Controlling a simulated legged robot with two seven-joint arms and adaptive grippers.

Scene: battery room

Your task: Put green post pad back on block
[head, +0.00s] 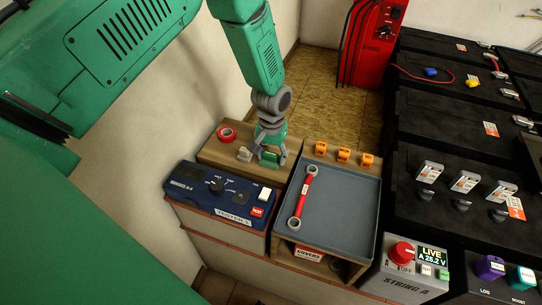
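My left gripper (271,157) points down over the brown wooden block (212,153) behind the blue tester. A small green pad (269,158) shows between its two fingertips, at the block's right part. The fingers stand close at both sides of the pad. I cannot tell whether they grip it, or whether the pad touches the block. A cream pad (245,155) sits on the block just left of the gripper. A red ring, like a tape roll (227,134), lies farther back on the block. My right gripper is not in view.
A blue tester box (190,184) stands in front of the block. A grey tray (345,215) with a red-handled wrench (303,196) is to the right. Several orange clips (343,155) lie behind it. Black batteries (425,115) and a String A switch box (410,275) stand farther right.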

